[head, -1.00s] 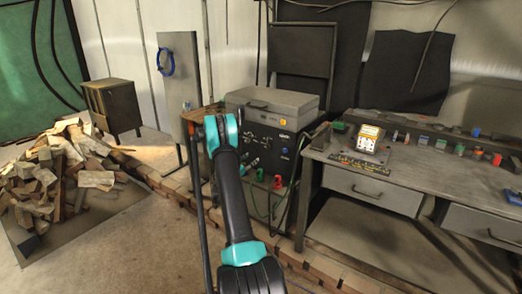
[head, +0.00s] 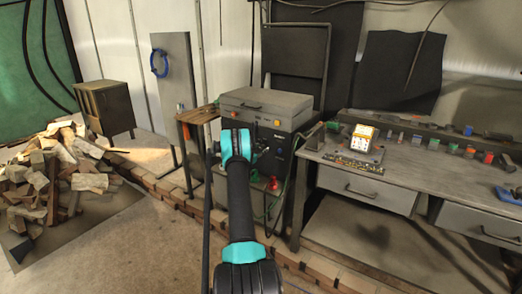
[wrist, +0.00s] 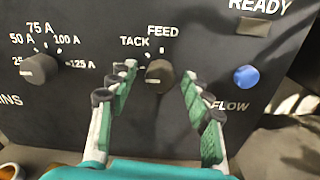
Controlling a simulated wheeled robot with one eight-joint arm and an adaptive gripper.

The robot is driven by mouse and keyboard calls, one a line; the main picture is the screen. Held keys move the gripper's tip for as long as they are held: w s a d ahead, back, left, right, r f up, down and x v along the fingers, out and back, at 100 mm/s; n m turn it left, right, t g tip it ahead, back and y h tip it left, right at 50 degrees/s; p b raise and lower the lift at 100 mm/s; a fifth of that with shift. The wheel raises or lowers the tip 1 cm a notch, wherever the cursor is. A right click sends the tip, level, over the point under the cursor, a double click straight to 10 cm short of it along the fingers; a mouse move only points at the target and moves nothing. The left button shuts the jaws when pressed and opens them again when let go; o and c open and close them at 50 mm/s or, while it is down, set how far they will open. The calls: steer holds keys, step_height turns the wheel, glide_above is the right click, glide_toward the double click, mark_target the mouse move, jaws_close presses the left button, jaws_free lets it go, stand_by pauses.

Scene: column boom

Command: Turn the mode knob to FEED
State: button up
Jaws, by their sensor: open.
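The mode knob (wrist: 160,76) is a dark round knob on a black panel, with the words TACK and FEED printed above it. I cannot tell for sure which mark it points at. My gripper (wrist: 159,72) is open, with one green-padded finger on each side of the knob. Gaps show between the fingers and the knob. In the head view, my arm ends at the front of the black machine (head: 279,151) and hides the knob.
An amperage knob (wrist: 39,68) sits left of the mode knob. A blue button (wrist: 246,77) labelled FLOW and a READY window (wrist: 254,27) are to the right. A workbench (head: 360,172) stands right of the machine, and a wood pile (head: 60,175) lies at far left.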

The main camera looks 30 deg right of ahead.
steer(key=shift+d, duration=0.2)
jaws_close()
stand_by(0.3)
